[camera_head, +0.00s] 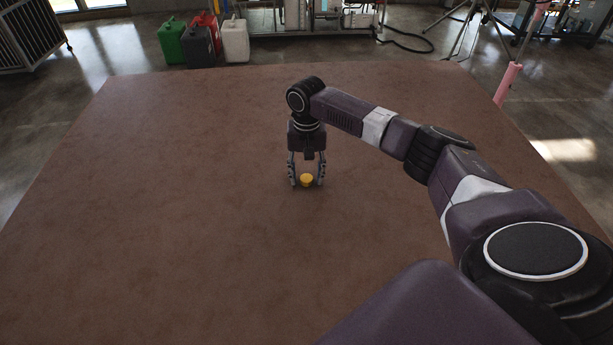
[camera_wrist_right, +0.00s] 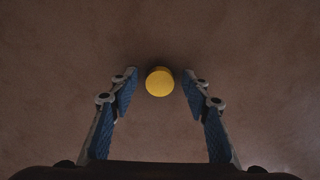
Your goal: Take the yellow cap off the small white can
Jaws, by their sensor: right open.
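The yellow cap (camera_head: 306,180) shows on the brown surface near the middle of the head view. My right gripper (camera_head: 306,183) points down over it, open, with a finger on each side of the cap. In the right wrist view the yellow cap (camera_wrist_right: 159,82) lies between the tips of the open fingers of my right gripper (camera_wrist_right: 159,80), with a gap on both sides. The white can is barely visible under the cap, so I cannot make out its body. My left gripper is not in view.
The wide brown surface (camera_head: 150,200) is otherwise clear. Beyond its far edge stand a green canister (camera_head: 171,42), a dark canister (camera_head: 197,47), a red one (camera_head: 209,22) and a white one (camera_head: 235,40). A pink post (camera_head: 507,85) stands past the right edge.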

